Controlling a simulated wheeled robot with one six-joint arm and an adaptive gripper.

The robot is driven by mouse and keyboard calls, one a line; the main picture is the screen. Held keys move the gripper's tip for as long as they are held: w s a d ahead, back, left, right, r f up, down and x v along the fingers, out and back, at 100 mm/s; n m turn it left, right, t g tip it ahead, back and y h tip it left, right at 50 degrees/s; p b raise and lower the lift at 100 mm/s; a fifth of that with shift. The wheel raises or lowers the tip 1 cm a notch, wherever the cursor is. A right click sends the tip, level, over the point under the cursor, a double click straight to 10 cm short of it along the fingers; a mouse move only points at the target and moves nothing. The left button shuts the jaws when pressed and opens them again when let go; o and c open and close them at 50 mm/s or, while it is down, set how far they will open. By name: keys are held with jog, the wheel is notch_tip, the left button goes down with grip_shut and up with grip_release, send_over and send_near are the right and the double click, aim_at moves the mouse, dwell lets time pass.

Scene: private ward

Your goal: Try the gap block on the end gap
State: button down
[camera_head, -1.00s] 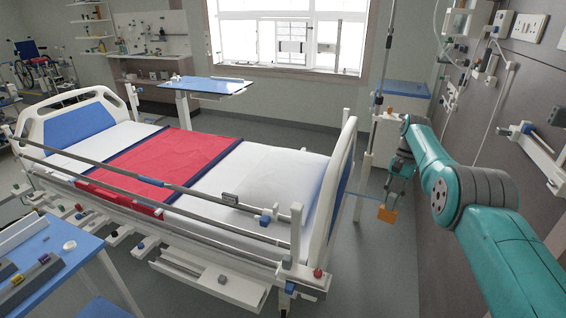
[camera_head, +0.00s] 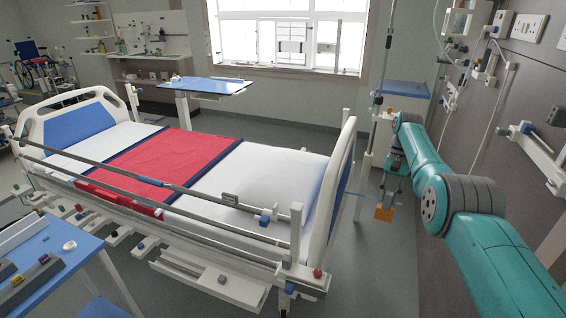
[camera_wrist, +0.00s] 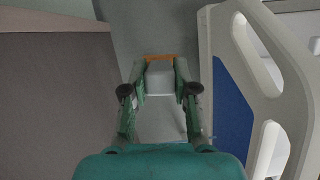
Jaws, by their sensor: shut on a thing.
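The gap block is an orange block (camera_head: 384,213) hanging below my gripper (camera_head: 392,190) in the head view. In the wrist view my gripper (camera_wrist: 160,85) is shut on it, and a strip of the orange block (camera_wrist: 160,57) shows beyond a grey piece between the fingers. The bed's end board (camera_head: 340,190) stands to the left of the block in the head view. In the wrist view the white and blue end board (camera_wrist: 232,105) is on the right and a brown-grey surface (camera_wrist: 55,105) on the left. The block is in the space between, apart from the board.
The wall panel (camera_head: 520,110) carries rails and fittings on the right. A pole (camera_head: 371,130) stands by the bed end, with a blue-topped cabinet (camera_head: 404,89) behind. A side rail (camera_head: 150,180) runs along the bed. Floor (camera_head: 400,275) is clear below the gripper.

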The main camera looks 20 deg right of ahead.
jog(key=shift+a+r+n, duration=0.2)
jog(key=shift+a+n, duration=0.25)
jog(key=shift+n, duration=0.15)
jog(key=shift+w+a+r+n+h, duration=0.2)
jog(key=shift+a+n+h, duration=0.2)
jog(key=shift+a+n, duration=0.2)
jog(key=w+a+r+n+h, duration=0.2)
jog(key=w+a+n+h, duration=0.1)
jog(key=a+n, duration=0.4)
jog(key=w+n, duration=0.1)
jog(key=n, duration=0.2)
jog(key=shift+w+a+r+n+g, duration=0.25)
jog(key=shift+w+r+n+g, duration=0.05)
jog(key=shift+r+g, duration=0.1)
jog(key=shift+w+a+h, duration=0.15)
jog(key=shift+h, duration=0.15)
jog(key=shift+n, duration=0.3)
